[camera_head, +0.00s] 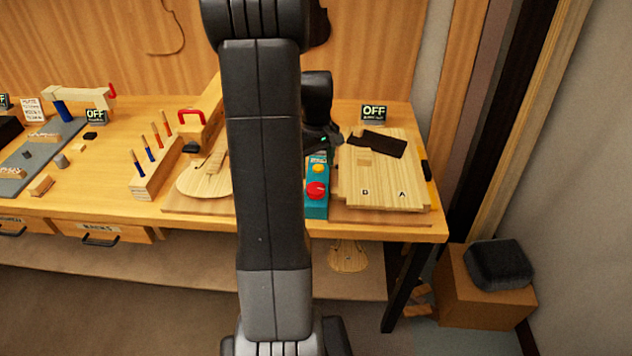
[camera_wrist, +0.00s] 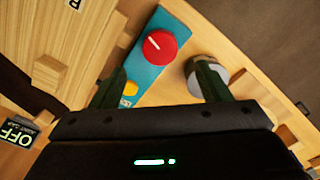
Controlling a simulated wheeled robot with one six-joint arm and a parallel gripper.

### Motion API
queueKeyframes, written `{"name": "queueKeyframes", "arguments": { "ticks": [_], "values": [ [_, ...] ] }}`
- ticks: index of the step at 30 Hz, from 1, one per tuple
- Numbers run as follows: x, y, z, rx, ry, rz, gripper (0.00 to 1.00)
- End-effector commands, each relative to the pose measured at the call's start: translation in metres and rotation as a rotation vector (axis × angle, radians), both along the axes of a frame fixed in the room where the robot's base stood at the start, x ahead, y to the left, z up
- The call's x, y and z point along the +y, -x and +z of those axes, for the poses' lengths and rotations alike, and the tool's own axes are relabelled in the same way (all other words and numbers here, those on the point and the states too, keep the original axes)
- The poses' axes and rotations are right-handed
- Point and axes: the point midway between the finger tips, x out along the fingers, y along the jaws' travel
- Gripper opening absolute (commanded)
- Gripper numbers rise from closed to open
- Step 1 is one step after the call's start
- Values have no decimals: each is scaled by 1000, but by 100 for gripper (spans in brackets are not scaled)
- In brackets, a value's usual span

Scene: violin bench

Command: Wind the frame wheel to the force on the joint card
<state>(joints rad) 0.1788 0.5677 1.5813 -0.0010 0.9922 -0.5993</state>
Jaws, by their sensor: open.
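My gripper (camera_wrist: 160,78) is open and empty in the wrist view, with its two dark fingers above the bench. A teal box (camera_head: 316,207) carries a red knob (camera_head: 317,190) and a yellow button (camera_head: 319,168). In the wrist view the red knob (camera_wrist: 160,47) has a white mark and lies just beyond the fingertips. The yellow button (camera_wrist: 130,88) is beside the left finger. A silver round part (camera_wrist: 212,68) is partly behind the right finger. I cannot tell which part is the frame wheel. A small white card (camera_head: 33,109) stands at the far left, its text unreadable.
A wooden board marked B and A (camera_head: 380,197) lies right of the teal box, under a dark block (camera_head: 384,143). An OFF display (camera_head: 374,113) stands behind. A violin-shaped plate (camera_head: 200,183) and a tool rack (camera_head: 158,178) lie left. My arm hides the bench's middle.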

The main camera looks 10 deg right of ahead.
Motion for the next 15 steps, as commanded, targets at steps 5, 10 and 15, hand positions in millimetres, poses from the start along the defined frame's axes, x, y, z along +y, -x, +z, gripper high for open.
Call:
{"name": "queueKeyframes", "arguments": {
  "ticks": [5,10,15],
  "values": [
    [0,1,-38,6,-1,0,70],
    [0,0,-62,2,1,0,70],
    [0,0,-75,0,1,0,70]
  ]
}}
